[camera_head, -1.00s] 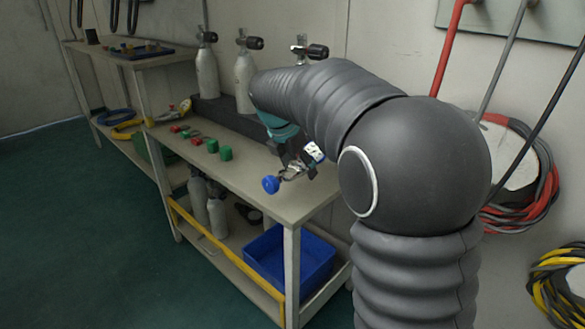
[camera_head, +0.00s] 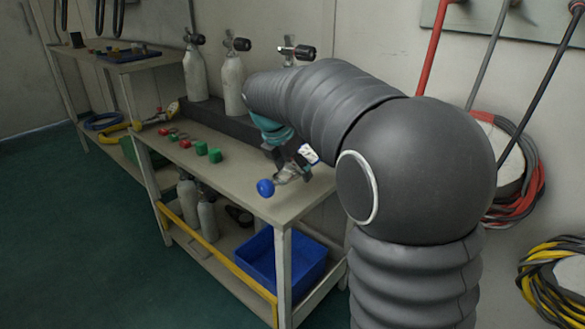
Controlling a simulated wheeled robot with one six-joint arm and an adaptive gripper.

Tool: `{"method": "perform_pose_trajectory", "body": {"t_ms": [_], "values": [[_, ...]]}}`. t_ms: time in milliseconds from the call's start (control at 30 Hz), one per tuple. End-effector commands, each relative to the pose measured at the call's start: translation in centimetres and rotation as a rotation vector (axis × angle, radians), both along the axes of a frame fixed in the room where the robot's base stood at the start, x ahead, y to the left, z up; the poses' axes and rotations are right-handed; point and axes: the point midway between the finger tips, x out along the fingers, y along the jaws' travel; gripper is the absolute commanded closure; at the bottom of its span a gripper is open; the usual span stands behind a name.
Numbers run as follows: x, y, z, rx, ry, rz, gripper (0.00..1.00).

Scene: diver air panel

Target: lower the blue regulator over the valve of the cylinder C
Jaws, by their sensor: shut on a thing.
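The blue regulator, with a round blue knob (camera_head: 265,188) and a metal body, is in my gripper (camera_head: 287,171) above the front right part of the bench top. The gripper points down and is shut on the metal body; the arm partly hides the fingers. A white tag (camera_head: 308,154) shows beside the gripper. Three pale cylinders with black-knobbed valves stand at the back: left (camera_head: 196,75), middle (camera_head: 232,80) and right, whose valve (camera_head: 296,50) shows above my arm while its body is hidden. No letters are readable, so I cannot tell which is C. The regulator is apart from all three valves.
The bench (camera_head: 235,185) carries red and green caps (camera_head: 208,152) and a dark rack (camera_head: 215,116) at the cylinders' feet. Below are a blue bin (camera_head: 285,262) and small cylinders (camera_head: 206,218). Coiled hoses (camera_head: 520,170) hang on the right wall.

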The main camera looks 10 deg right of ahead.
Motion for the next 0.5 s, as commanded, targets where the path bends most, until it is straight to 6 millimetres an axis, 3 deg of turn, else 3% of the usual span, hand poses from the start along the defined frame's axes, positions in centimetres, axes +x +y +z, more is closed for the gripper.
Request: {"method": "perform_pose_trajectory", "body": {"t_ms": [500], "values": [[0.0,0.0,-1.1,0.000,0.000,0.000,0.91]]}}
